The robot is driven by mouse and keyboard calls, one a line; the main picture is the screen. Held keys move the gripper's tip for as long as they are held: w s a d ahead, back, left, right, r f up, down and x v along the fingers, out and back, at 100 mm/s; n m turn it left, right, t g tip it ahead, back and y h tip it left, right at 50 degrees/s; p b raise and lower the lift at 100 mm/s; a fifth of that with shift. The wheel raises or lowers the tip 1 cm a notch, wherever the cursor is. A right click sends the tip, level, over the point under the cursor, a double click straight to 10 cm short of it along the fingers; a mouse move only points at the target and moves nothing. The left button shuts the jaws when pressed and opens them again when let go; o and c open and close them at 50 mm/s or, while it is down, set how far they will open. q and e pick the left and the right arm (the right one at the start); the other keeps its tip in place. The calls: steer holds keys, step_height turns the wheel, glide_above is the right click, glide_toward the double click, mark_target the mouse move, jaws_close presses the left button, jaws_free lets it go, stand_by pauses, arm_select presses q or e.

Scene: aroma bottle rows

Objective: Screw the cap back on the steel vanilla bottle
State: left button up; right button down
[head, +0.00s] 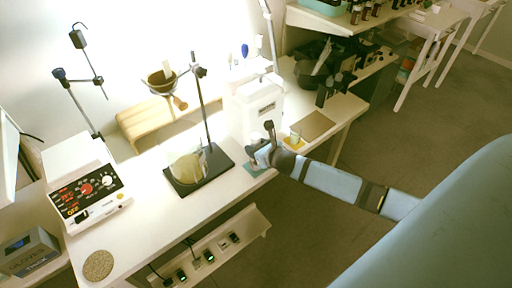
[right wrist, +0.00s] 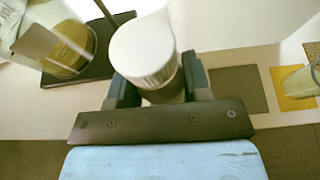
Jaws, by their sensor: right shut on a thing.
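A bottle with a wide white cap (right wrist: 143,48) stands between the fingers of my right gripper (right wrist: 157,88) in the right wrist view. The cap's side is ribbed, and a darker brownish band shows just under it. My right gripper is shut on this bottle around its upper part; the lower body is mostly hidden. I cannot read a label or tell how tightly the cap sits. In the head view my right gripper (head: 263,150) is at the table's front edge, over a small teal mat (head: 257,170). My left gripper is not in view.
A dark stand base (head: 215,170) with a round yellowish vessel (head: 187,167) is close on the left. A white machine (head: 256,105) stands behind. A small cup (head: 295,137) on a yellow mat and a brown mat (head: 313,125) lie to the right. A control box (head: 88,190) is far left.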

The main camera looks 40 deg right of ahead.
steer(key=shift+r, duration=0.1)
steer(key=c, duration=0.6)
jaws_free()
steer(key=shift+o, duration=0.2)
steer(key=a+v, duration=0.1)
steer(key=v, duration=1.1)
steer(key=shift+d, duration=0.45)
